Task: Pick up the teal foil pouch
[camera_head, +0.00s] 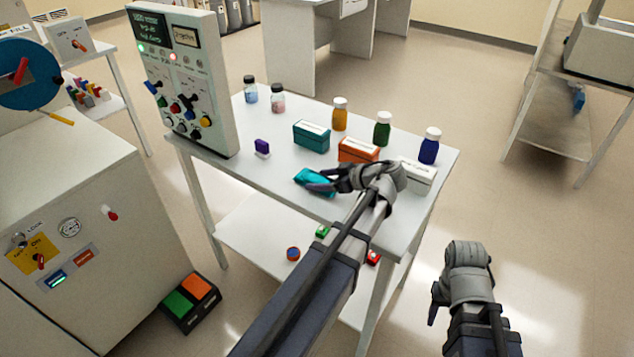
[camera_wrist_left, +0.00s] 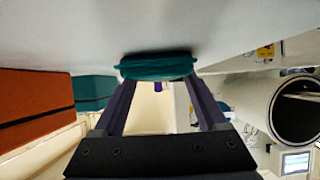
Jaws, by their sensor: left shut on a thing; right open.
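The teal foil pouch (camera_head: 314,181) lies at the front edge of the white table (camera_head: 247,191), left of the orange box. My left gripper (camera_head: 330,181) reaches over the table and is shut on the pouch. In the left wrist view the pouch (camera_wrist_left: 157,66) sits across the fingertips of the left gripper (camera_wrist_left: 160,82), close to the pale table surface. Whether it touches the table I cannot tell. The gripper hides part of the pouch in the head view. My right gripper (camera_head: 436,301) is open and empty, off the table's right side.
Bottles in amber (camera_head: 340,117), green (camera_head: 382,131) and blue (camera_head: 429,149) stand farther back. A purple item (camera_head: 262,146) and a control panel (camera_head: 185,78) are to the left.

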